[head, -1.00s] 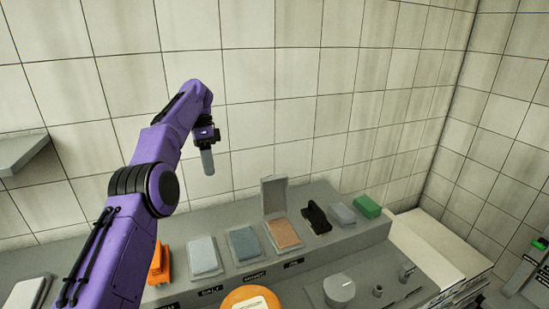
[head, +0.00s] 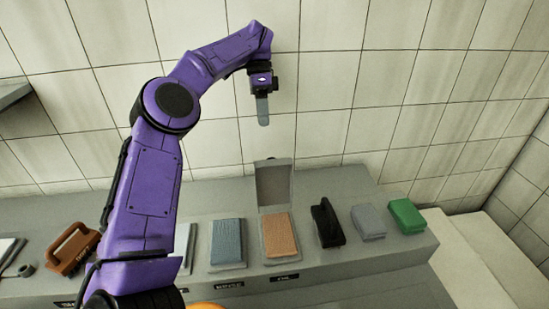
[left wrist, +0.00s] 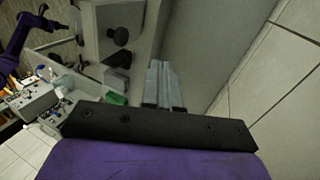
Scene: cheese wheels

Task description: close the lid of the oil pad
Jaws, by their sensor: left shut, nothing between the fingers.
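The oil pad (head: 277,238) is a tan-orange pad in a grey tray on the shelf along the wall. Its grey lid (head: 273,186) stands open, nearly upright, at the pad's back edge. My left gripper (head: 263,118) is shut and empty, pointing down. In the picture it hangs above the lid's top edge, apart from it. Its grey fingers (left wrist: 163,85) show close together in the left wrist view. My right gripper is not seen in the head view.
A blue-grey pad (head: 228,242) lies left of the oil pad. A black object (head: 326,222), a grey block (head: 368,221) and a green block (head: 407,215) lie to the right. A brown-handled brush (head: 73,250) is far left. The tiled wall stands behind.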

